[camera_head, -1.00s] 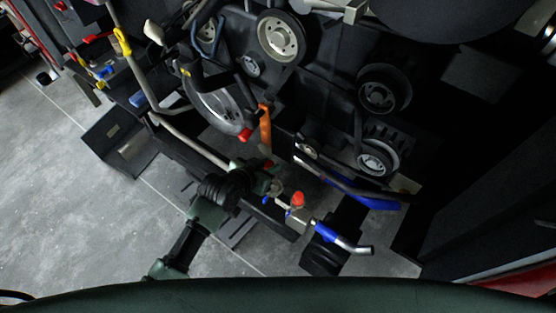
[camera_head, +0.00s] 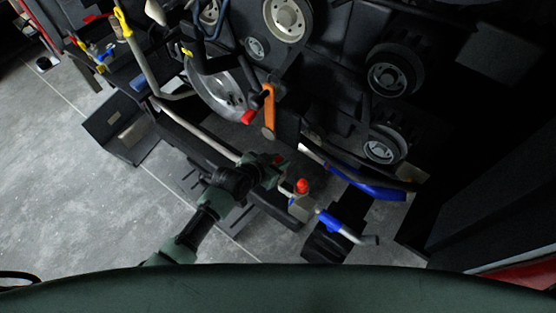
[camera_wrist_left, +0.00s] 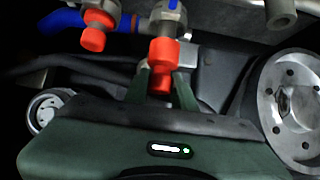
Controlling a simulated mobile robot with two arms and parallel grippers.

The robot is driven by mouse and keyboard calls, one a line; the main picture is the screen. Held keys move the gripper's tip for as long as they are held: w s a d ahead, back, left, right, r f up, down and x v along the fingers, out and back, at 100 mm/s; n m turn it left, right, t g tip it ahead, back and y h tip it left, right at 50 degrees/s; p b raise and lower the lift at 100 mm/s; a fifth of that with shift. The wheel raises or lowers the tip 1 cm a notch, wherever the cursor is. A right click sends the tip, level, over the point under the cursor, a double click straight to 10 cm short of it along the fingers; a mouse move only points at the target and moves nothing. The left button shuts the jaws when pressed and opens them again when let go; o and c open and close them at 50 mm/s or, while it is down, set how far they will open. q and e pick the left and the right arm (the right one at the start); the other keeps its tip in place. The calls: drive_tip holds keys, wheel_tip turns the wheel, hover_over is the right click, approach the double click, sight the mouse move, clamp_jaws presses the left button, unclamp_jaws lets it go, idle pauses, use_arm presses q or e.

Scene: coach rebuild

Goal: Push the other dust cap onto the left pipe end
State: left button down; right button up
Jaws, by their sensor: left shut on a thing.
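My left gripper (camera_head: 276,166) reaches in from the left in the head view. In the left wrist view its two fingers (camera_wrist_left: 160,88) are shut on a red dust cap (camera_wrist_left: 161,80). The held cap lines up with a silver and blue pipe fitting (camera_wrist_left: 168,14), with red showing right up to it. I cannot tell whether the cap is fully seated. Another red dust cap (camera_wrist_left: 93,39) sits on the neighbouring fitting, to the left in the wrist view; it also shows in the head view (camera_head: 302,186), right of my gripper. My right gripper is not in view.
An orange lever (camera_head: 269,110) stands just behind my gripper. A blue-sleeved pipe (camera_head: 335,222) lies to the right, and pulleys (camera_head: 288,20) and dark machinery fill the back. A grey pipe (camera_head: 195,142) runs along the left. Grey floor (camera_head: 60,190) is clear at the left.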

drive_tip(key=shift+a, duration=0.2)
use_arm(q)
drive_tip(key=shift+f, duration=0.15)
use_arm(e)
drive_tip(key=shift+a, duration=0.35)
use_arm(q)
drive_tip(key=shift+f, duration=0.1)
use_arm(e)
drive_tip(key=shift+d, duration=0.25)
use_arm(q)
drive_tip(key=shift+f, duration=0.3)
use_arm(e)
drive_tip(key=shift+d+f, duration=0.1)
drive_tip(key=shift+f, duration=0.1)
use_arm(q)
drive_tip(key=shift+f, duration=0.15)
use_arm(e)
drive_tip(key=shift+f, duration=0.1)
use_arm(q)
drive_tip(key=shift+f+b, duration=0.5)
drive_tip(key=shift+b, duration=0.1)
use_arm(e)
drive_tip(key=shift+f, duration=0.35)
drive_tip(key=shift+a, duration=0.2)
